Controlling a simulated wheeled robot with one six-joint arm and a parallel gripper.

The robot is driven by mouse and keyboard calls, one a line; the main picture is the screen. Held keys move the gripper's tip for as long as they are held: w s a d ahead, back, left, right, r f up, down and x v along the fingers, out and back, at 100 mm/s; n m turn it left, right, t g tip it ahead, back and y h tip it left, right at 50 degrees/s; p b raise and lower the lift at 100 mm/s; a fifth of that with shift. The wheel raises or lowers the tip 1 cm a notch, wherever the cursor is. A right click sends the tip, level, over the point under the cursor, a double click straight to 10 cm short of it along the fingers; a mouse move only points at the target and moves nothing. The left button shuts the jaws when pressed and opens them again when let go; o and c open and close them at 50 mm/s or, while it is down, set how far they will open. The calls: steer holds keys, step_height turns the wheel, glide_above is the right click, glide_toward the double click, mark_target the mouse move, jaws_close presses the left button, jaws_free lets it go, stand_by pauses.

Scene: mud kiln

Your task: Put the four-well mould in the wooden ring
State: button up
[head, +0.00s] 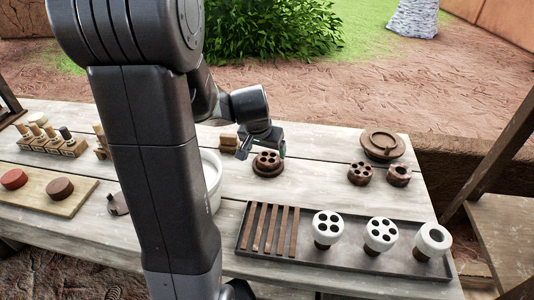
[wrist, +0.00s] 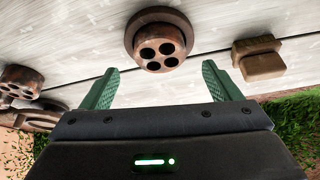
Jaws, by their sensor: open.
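The four-well mould (head: 267,157) is a dark brown round block with four dark holes in its top. It stands upright in the middle of the brown wooden ring (head: 268,172) on the table. The wrist view shows the mould (wrist: 160,48) with the ring (wrist: 133,22) around its base; how deep it sits is hard to tell. My gripper (wrist: 158,85) is open and empty, its green fingers apart on either side, short of the mould and not touching it. In the head view my gripper (head: 263,148) is just behind the mould.
Two other brown moulds (head: 360,174) (head: 399,176) and a round lid-like disc (head: 382,145) stand right. A dark tray (head: 345,265) with slats and three white-topped pieces lies in front. A wooden block (wrist: 258,58) sits beside the ring. A white bowl (head: 212,180) is left.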

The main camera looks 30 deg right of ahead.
steer(key=v, duration=0.7)
